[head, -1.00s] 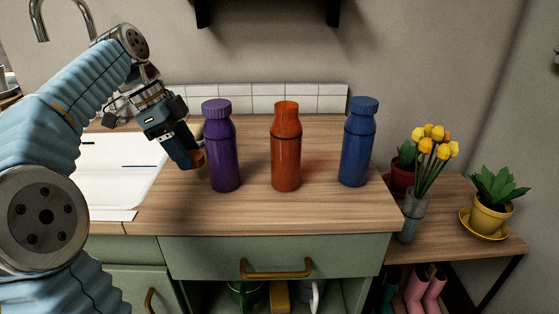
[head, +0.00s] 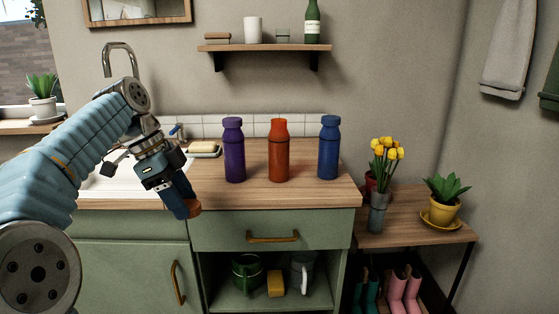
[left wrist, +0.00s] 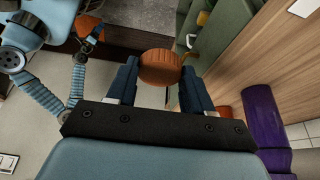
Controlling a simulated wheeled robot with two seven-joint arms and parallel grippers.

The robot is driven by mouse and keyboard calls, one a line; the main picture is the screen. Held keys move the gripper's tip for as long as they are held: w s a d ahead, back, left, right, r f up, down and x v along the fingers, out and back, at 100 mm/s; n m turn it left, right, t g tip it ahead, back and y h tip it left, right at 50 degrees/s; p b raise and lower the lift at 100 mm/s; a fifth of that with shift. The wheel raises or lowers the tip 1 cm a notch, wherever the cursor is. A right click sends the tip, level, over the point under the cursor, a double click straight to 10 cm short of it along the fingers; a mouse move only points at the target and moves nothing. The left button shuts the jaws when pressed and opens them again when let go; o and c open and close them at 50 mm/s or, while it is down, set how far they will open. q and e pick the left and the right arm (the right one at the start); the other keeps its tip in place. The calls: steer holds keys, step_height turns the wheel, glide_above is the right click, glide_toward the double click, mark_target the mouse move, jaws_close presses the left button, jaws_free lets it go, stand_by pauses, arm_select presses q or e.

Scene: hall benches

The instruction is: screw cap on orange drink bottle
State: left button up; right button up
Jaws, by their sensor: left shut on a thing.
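The orange drink bottle (head: 279,158) stands upright on the wooden counter, between two other bottles, with its narrow neck bare on top. My left gripper (head: 187,208) is shut on the orange cap (head: 194,210), near the counter's front edge, left of and lower than the bottles. In the left wrist view the ridged round cap (left wrist: 160,67) sits between the two fingertips. The cap is well apart from the orange bottle. An orange-red piece (left wrist: 229,117) beside the purple bottle in that view is probably the orange bottle, mostly hidden.
A purple bottle (head: 234,155) and a blue bottle (head: 328,150), both capped, flank the orange one. The counter front (head: 265,198) is clear before them. A sink lies at the left; a vase of yellow tulips (head: 378,210) stands on a lower bench at right.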

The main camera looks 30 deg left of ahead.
arm_select(q)
steer(key=shift+s+d+f, duration=0.15)
steer(key=shift+s+d, duration=0.1)
steer(key=shift+d, duration=0.15)
steer(key=w+d+f+n, duration=0.2)
steer(key=w+d+f, duration=0.3)
steer(key=d+f, duration=0.2)
steer(key=w+d+f+n+t+y, duration=0.1)
steer(key=w+d+f+n, duration=0.2)
steer(key=w+d+f, duration=0.2)
steer(key=w+d+f+n+y, duration=0.1)
steer(key=w+d+f+n, duration=0.2)
steer(key=w+d+f, duration=0.3)
steer(key=d+f, duration=0.5)
steer(key=f, duration=0.3)
steer(key=shift+f+t, duration=0.3)
steer(key=shift+t, duration=0.1)
